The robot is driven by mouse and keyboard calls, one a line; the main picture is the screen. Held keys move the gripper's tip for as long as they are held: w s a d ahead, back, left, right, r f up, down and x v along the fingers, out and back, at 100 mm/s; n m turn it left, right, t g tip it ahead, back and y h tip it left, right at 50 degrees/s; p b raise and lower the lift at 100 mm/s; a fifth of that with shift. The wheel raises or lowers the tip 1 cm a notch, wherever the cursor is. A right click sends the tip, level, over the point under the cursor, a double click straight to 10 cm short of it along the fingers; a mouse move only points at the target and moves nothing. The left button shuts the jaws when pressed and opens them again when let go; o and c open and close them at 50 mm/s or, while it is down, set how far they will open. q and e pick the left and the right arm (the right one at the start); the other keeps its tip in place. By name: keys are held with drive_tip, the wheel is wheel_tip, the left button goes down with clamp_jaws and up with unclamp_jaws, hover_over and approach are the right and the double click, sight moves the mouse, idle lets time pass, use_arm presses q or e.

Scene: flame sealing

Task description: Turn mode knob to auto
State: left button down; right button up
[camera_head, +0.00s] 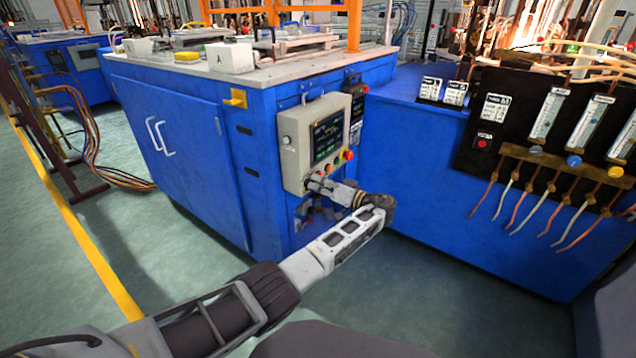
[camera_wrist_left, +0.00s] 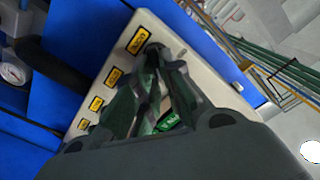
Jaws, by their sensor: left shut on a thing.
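A beige control box (camera_head: 299,140) with a dark screen (camera_head: 328,138) is mounted on the corner of a blue cabinet. My left gripper (camera_head: 312,183) is at the lower left of the panel face, shut on the mode knob. The knob is mostly hidden by the fingers, and its setting cannot be read. In the left wrist view the fingers (camera_wrist_left: 155,62) close at the panel (camera_wrist_left: 112,92), near a row of yellow labels (camera_wrist_left: 138,41). The right gripper is not in view.
The blue cabinet (camera_head: 180,130) carries a white tabletop (camera_head: 150,68) with small boxes. To the right, a black panel (camera_head: 510,120) holds flow meters and valve knobs above hanging hoses. Green floor (camera_head: 400,300) lies open below my arm.

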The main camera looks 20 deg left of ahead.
use_arm(q)
drive_tip(key=shift+w+m, duration=0.1)
drive_tip(key=shift+m, duration=0.9)
drive_tip(key=c, duration=1.5)
unclamp_jaws()
drive_tip(key=shift+c, duration=0.2)
drive_tip(key=shift+d+f, duration=0.1)
drive_tip(key=v, duration=0.7)
drive_tip(key=shift+d, duration=0.2)
